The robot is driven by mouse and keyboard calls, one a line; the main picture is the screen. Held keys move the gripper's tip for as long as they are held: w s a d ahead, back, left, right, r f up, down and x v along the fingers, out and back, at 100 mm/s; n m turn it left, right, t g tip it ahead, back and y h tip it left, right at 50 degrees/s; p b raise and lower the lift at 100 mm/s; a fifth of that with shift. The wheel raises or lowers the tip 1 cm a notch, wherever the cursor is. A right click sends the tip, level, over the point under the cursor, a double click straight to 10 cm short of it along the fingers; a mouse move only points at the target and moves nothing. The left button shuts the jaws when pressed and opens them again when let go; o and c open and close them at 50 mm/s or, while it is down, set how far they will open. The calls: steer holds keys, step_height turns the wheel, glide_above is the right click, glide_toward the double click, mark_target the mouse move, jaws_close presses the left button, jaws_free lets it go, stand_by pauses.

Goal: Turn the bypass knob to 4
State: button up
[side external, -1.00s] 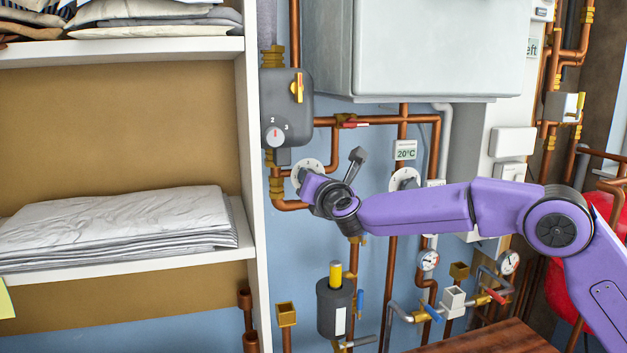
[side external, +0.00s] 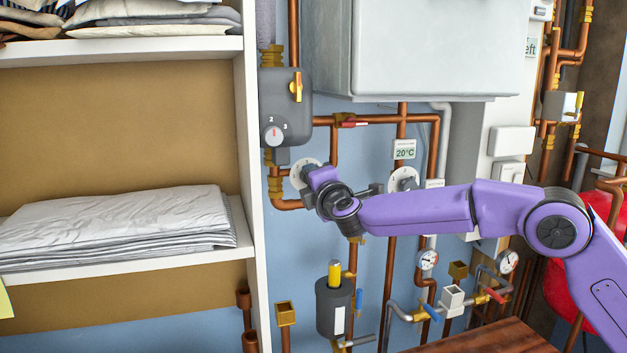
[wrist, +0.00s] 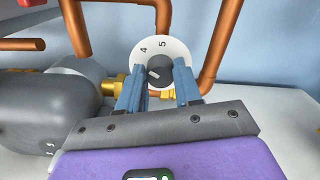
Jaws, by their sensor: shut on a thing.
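A dark round knob (wrist: 163,74) sits on a white dial plate (wrist: 175,48) in the wrist view. The numbers 4 and 5 show on the plate's upper part, 4 left of 5. A short white mark on the knob slants toward the upper left, a little below the 4. My gripper (wrist: 160,84) has its two blue fingers on either side of the knob, shut on it. In the side view the dial (side external: 299,178) is partly hidden by my gripper (side external: 314,182), and its name cannot be read.
A second white dial (side external: 404,180) is to the right, under a 20°C display (side external: 404,150). A grey unit with a smaller dial (side external: 274,135) is above left. Copper pipes (side external: 335,150) run close around the dials. A white shelf edge (side external: 252,180) stands just left.

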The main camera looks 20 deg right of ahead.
steer(key=shift+m, duration=1.3)
steer(key=shift+f, duration=0.1)
steer(key=o, duration=1.1)
steer(key=shift+c, duration=0.2)
steer(key=s, duration=1.7)
steer(key=shift+s, duration=0.25)
